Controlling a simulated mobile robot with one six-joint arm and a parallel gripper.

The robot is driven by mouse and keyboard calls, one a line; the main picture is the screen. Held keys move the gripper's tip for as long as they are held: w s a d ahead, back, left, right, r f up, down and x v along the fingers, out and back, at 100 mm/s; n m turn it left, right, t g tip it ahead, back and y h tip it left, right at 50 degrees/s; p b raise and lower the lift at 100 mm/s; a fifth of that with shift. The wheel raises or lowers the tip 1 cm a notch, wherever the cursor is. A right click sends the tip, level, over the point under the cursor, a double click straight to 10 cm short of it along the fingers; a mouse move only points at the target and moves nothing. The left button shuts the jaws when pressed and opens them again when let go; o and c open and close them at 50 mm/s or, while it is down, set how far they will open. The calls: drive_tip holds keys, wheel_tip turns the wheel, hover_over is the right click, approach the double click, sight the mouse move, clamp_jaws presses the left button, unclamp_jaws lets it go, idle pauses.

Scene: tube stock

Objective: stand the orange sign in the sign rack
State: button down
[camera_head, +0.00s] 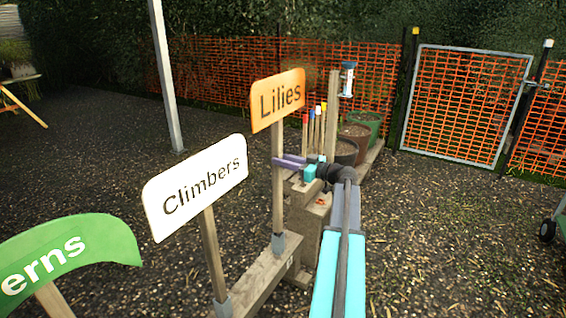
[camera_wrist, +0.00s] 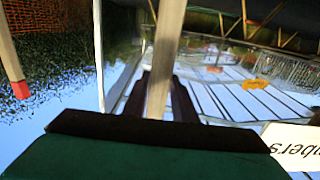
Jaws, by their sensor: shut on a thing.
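The orange sign (camera_head: 278,99), lettered "Lilies", stands about upright on a wooden stake (camera_head: 278,200). My gripper (camera_head: 283,162) is shut on this stake below the board; the stake also shows between the dark fingers in the wrist view (camera_wrist: 163,65). The stake's lower end meets a grey socket (camera_head: 278,243) on the wooden sign rack (camera_head: 257,268). I cannot tell how deep it sits or whether it bears on the socket's bottom.
The white "Climbers" sign (camera_head: 196,187) stands in a socket nearer me, with a green sign (camera_head: 75,255) at the lower left. Behind my gripper are colour-tipped stakes (camera_head: 315,125) and pots (camera_head: 365,126). A metal post (camera_head: 167,80) rises at the back left. Open gravel lies right.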

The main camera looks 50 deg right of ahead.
drive_tip(key=shift+s+r, duration=0.1)
idle(0.5)
drive_tip(key=shift+f+b, duration=0.95)
drive_tip(key=shift+b, duration=0.35)
